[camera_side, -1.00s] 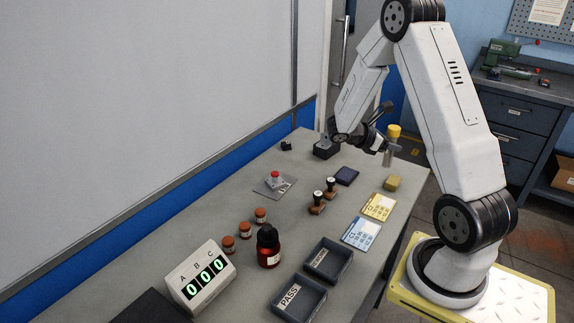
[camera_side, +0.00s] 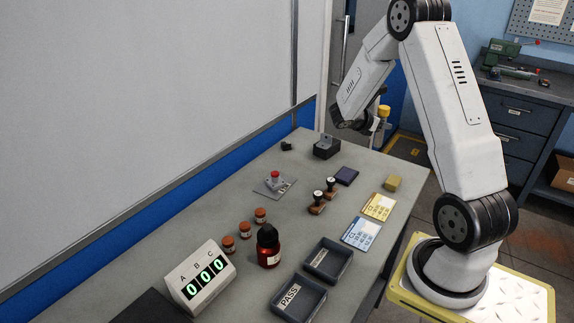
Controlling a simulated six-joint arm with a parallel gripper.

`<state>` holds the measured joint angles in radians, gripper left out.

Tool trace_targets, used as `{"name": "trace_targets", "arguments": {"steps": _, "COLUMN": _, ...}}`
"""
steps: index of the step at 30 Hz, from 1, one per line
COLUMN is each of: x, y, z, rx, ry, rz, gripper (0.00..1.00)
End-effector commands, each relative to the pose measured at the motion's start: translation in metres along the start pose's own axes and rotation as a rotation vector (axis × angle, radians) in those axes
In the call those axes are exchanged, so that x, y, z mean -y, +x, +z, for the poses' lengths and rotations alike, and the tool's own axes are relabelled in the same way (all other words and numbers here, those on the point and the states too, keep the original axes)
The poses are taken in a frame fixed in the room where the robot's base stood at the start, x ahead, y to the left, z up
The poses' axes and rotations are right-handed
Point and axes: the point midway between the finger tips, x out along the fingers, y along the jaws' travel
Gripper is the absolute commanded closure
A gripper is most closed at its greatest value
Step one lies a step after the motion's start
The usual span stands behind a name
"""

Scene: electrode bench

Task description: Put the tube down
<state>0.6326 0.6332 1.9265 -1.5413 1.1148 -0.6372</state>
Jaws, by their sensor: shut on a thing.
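The tube (camera_side: 384,111) has a yellow cap and shows beyond the far right end of the bench, up in the air and clear of the bench top. My gripper (camera_side: 376,119) is shut on the tube. My wrist and forearm hide most of the fingers and part of the tube, so the exact grip is hard to see. The dark grey block (camera_side: 327,148) stands at the far end of the bench, below and left of my gripper.
On the bench (camera_side: 215,204) are a red button box (camera_side: 275,179), two stamps (camera_side: 317,204), a dark ink pad (camera_side: 346,176), a yellow block (camera_side: 392,183), cards (camera_side: 378,207), a dark bottle (camera_side: 268,248), small jars (camera_side: 245,230), two trays (camera_side: 329,262) and a display (camera_side: 202,276).

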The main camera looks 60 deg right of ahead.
Motion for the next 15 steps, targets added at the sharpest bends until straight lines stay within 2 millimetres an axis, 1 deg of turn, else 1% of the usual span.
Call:
{"name": "trace_targets", "arguments": {"steps": 6, "x": -0.026, "y": 0.015, "z": -0.008, "rx": 0.000, "ry": 0.001, "rz": -0.001, "gripper": 1.00}}
{"name": "trace_targets", "arguments": {"steps": 15, "x": -0.059, "y": 0.035, "z": -0.017, "rx": 0.000, "ry": 0.002, "rz": -0.001, "gripper": 1.00}}
